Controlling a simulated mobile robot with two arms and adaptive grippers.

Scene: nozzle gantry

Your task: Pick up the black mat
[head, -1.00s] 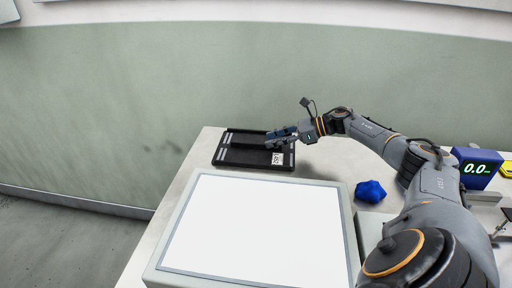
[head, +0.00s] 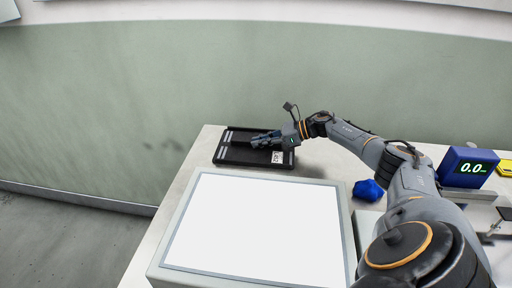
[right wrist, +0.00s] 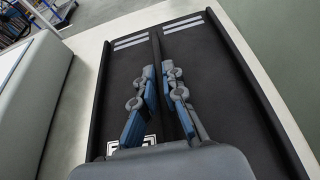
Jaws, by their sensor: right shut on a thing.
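The black mat (head: 236,155) lies flat at the back left of the table, looking like a shallow dark tray with raised edges, pale stripes and a white label. It fills much of the right wrist view (right wrist: 222,72), where a narrow raised strip runs down its middle. My right gripper (head: 256,142) is low over it, fingers pointing left in the head view. In the right wrist view the fingers (right wrist: 169,70) stand on either side of the strip, shut on it. The mat seems to rest on the table. Part of the label is hidden by the gripper. My left gripper is not in view.
A large white light panel (head: 258,225) fills the table's front. A blue faceted lump (head: 368,190) lies right of it, below my right arm. A blue display reading 0.0 (head: 468,167) and a yellow item (head: 505,168) stand at the right. A wall closes the back.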

